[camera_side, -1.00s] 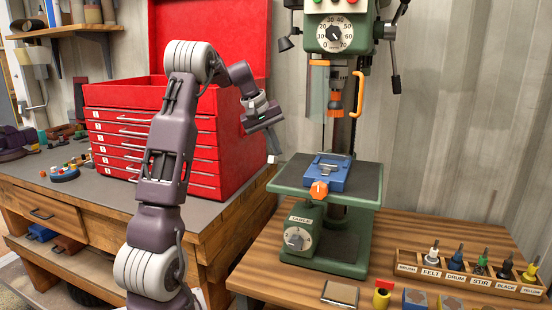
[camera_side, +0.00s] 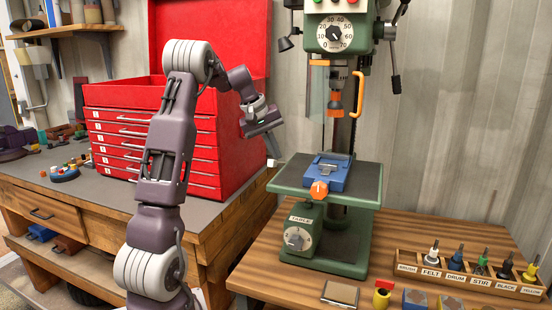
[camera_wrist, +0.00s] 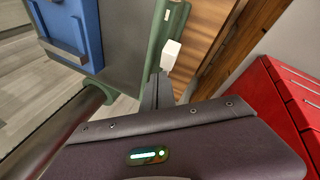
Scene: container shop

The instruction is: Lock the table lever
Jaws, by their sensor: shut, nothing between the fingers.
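The drill press table (camera_side: 366,183) is a dark plate with a green rim, carrying a blue vise (camera_side: 331,170). An orange knob (camera_side: 319,190) sits at its front edge. Below is a green box marked TABLE with a grey dial (camera_side: 298,239). I cannot tell which part is the table lever. My gripper (camera_side: 276,161) is shut and empty, pointing down just left of the table. In the wrist view, my gripper (camera_wrist: 170,57) ends in a pale block beside the table's green rim (camera_wrist: 164,24); whether they touch is unclear. The vise (camera_wrist: 72,30) is at upper left.
A red tool chest (camera_side: 165,125) stands on a wooden bench behind and left of my gripper. The drill head (camera_side: 337,35) and an orange handle (camera_side: 358,95) are above the table. A wooden rack (camera_side: 470,278) of labelled bits lies at lower right.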

